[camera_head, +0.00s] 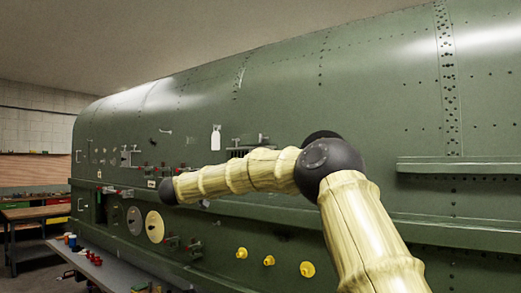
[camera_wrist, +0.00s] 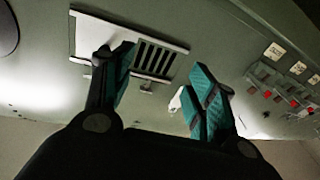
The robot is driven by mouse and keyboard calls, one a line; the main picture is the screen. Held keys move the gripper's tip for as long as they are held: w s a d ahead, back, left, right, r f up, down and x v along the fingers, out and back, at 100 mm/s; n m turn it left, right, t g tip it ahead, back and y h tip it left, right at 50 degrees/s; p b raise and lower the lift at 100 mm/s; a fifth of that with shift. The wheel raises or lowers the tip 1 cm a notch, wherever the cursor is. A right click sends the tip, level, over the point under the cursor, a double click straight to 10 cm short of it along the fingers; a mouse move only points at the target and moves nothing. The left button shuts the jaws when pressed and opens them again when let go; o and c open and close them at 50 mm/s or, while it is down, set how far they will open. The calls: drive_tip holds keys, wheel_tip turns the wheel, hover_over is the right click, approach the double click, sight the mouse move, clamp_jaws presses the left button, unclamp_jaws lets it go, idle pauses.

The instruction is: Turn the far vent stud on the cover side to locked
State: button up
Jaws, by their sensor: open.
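In the wrist view a louvered vent (camera_wrist: 155,58) is set in the green skin, with a pale cover plate (camera_wrist: 98,32) over its left part. A small stud-like fitting (camera_wrist: 147,87) sits at the vent's lower edge; its turn position is too small to tell. Other studs are dark or hidden by the left finger. My gripper (camera_wrist: 160,64) is open and empty, its teal-padded fingers spread in front of the vent, with no contact visible. In the head view the vent (camera_head: 250,149) shows partly behind my arm; my gripper cannot be made out there.
A white tag (camera_head: 216,138) hangs left of the vent. A panel with red parts (camera_wrist: 290,97) lies right in the wrist view. Yellow knobs (camera_head: 269,260) and a pale disc (camera_head: 155,227) are lower on the fuselage. A ledge (camera_head: 460,166) juts out at right. A workbench (camera_head: 35,213) stands far left.

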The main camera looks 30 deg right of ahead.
sight(264, 138)
drive_tip(key=s+d+r+m+g, duration=0.2)
drive_tip(key=s+d+r, duration=0.2)
drive_tip(key=r, duration=0.4)
drive_tip(key=s+d+r+m+g, duration=0.2)
drive_tip(key=s+d+r, duration=0.15)
drive_tip(key=r, duration=0.45)
drive_tip(key=shift+h, duration=0.4)
drive_tip(key=p+x, duration=0.5)
drive_tip(key=x, duration=0.4)
drive_tip(key=shift+w, duration=0.25)
drive_tip(key=shift+x, duration=0.8)
drive_tip(key=shift+f, duration=0.1)
drive_tip(key=c, duration=1)
